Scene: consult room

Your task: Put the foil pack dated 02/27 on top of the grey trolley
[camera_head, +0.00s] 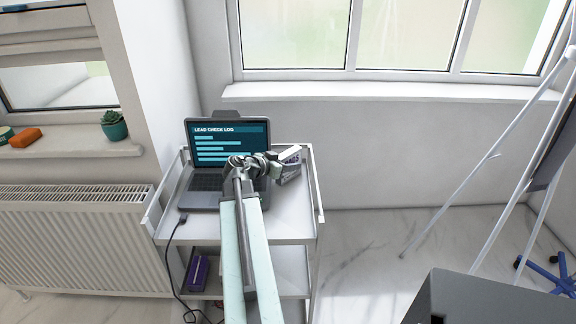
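A pale trolley (290,222) with a raised rail and lower shelves stands under the window. My gripper (272,164) is above its top, in front of an open laptop (200,185). A small white and grey pack (290,158) is just right of my gripper's end, tilted. I cannot read any date on it, nor tell whether it is a foil pack or whether my fingers hold it. A dark grey box-shaped thing (500,302) with a flat top is at the lower right; only part of it shows.
A purple box (199,272) sits on the trolley's lower shelf, and a black cable hangs at its left. A radiator (70,240) is left. A white-legged stand (470,170) and blue wheeled base (550,275) are right. Floor between trolley and stand is clear.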

